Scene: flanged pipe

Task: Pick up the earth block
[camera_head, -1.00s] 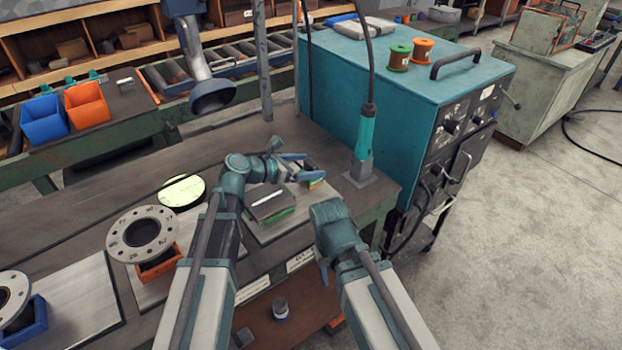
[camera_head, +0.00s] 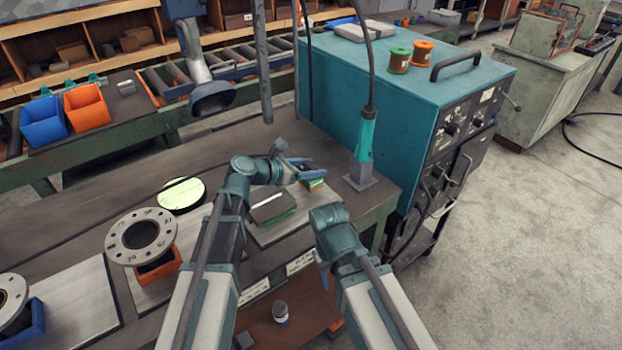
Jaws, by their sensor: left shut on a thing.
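My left gripper (camera_head: 312,167) is above the far right part of a pale plate on the bench. It is shut on a small greyish piece, which I take for the earth block; the blue fingers hide most of it. Just below it is a small green and orange thing (camera_head: 314,184). A dark box with a green edge and a white strip on top (camera_head: 272,207) lies on the plate, left of the gripper. My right gripper (camera_head: 323,276) hangs near the bench's front edge, mostly hidden by its own arm, so its jaws cannot be judged.
A teal torch (camera_head: 365,143) stands upright in a grey holder to the right, close to the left gripper. A large teal machine (camera_head: 405,90) stands behind it. A flanged pipe (camera_head: 141,236) sits in an orange support to the left. A grey hood (camera_head: 212,97) hangs over the back.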

